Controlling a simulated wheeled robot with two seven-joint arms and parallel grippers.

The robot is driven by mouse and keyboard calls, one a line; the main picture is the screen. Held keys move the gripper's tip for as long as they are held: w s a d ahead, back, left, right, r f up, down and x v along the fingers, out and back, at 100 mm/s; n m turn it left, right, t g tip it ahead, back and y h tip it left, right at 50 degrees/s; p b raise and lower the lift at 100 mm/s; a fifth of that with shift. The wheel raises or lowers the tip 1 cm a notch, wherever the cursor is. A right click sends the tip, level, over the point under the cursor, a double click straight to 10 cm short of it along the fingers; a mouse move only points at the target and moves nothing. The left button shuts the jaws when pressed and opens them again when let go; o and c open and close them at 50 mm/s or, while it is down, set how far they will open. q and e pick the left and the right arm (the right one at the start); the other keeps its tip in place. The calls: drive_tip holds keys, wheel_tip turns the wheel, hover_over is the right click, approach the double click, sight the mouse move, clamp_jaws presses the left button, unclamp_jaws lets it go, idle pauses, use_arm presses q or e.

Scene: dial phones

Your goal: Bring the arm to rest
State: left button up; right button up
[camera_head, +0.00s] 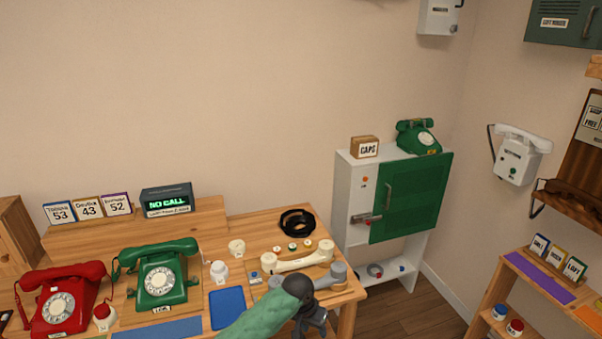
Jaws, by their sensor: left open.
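My left arm, in a green sleeve, comes in at the bottom middle of the head view. Its dark grey left gripper (314,325) is open, over the right front part of the wooden desk (215,240). It seems empty, though its fingertips are small and partly cut off by the frame's lower edge. A cream handset (297,261) lies on the desk just beyond the gripper, and a grey handset (333,278) lies close behind it. I cannot tell whether the gripper touches anything. My right gripper is not in view.
A red dial phone (62,303) and a green dial phone (163,278) stand on the desk's left. A "NO CALL" box (167,200) stands behind. A black coil (297,222) lies at the back right. A white cabinet (349,190) with a green door stands beyond the desk.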

use_arm(q)
drive_tip(key=s+a+f+n, duration=0.1)
drive_tip(key=s+a+f, duration=0.3)
drive_tip(key=f, duration=0.5)
drive_tip(key=s+a+f+n+t, duration=0.1)
drive_tip(key=s+a+f, duration=0.3)
drive_tip(key=f, duration=0.6)
drive_tip(key=s+a+f+n, duration=0.1)
drive_tip(key=s+a+f, duration=0.1)
drive_tip(key=s+f, duration=0.55)
drive_tip(key=s+a+f, duration=0.4)
drive_tip(key=s+f, duration=0.2)
drive_tip(key=s, duration=0.2)
drive_tip(key=s+a+f+y, duration=0.1)
drive_tip(key=s+a+f, duration=0.3)
drive_tip(key=s, duration=0.5)
drive_tip(key=s+a+f+y, duration=0.1)
drive_tip(key=s+a+f, duration=0.4)
drive_tip(key=s+f, duration=0.3)
drive_tip(key=shift+s+f, duration=0.15)
drive_tip(key=shift+f, duration=0.05)
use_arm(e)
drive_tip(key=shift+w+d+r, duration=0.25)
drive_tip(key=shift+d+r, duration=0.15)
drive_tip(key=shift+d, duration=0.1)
